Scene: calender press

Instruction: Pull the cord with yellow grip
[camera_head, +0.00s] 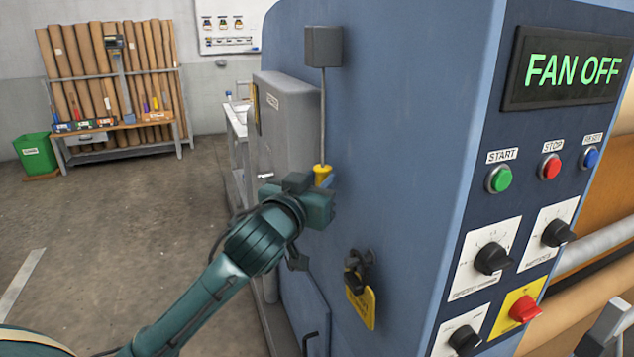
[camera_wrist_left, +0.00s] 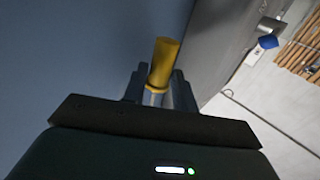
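The cord (camera_head: 323,115) hangs straight down from a dark grey box (camera_head: 324,46) on the side of the blue machine. Its yellow grip (camera_head: 322,171) is at the lower end. My left gripper (camera_head: 326,184) is at the grip, its fingers partly hidden in the head view. In the left wrist view the yellow grip (camera_wrist_left: 162,65) stands between the two dark fingers (camera_wrist_left: 160,90). The fingers sit close against both sides of its lower part, so the gripper looks shut on it.
The machine's front panel carries a display (camera_head: 572,69) reading FAN OFF, a green start button (camera_head: 499,179), a red stop button (camera_head: 550,166) and several knobs. A yellow tag (camera_head: 361,305) hangs below the grip. A grey cabinet (camera_head: 288,125) stands behind. Floor at left is clear.

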